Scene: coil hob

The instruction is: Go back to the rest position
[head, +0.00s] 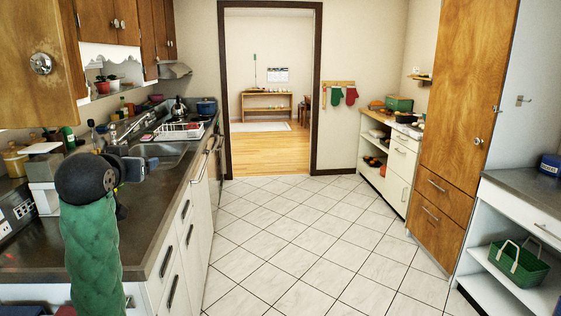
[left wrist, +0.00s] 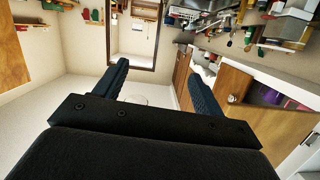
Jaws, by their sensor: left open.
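My left arm, in a green sleeve, rises at the left of the head view beside the counter. Its dark left gripper (head: 132,168) is partly hidden behind the black wrist joint. In the left wrist view both fingers of the gripper (left wrist: 161,68) stand wide apart with nothing between them. My right gripper is in neither view.
The left counter (head: 95,233) holds a sink (head: 160,152), a dish rack (head: 180,130) and a blue pot (head: 206,106). At right are a tall wooden cupboard (head: 463,120) and a shelf with a green basket (head: 519,266). The tiled floor (head: 300,240) between is clear, leading to a doorway.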

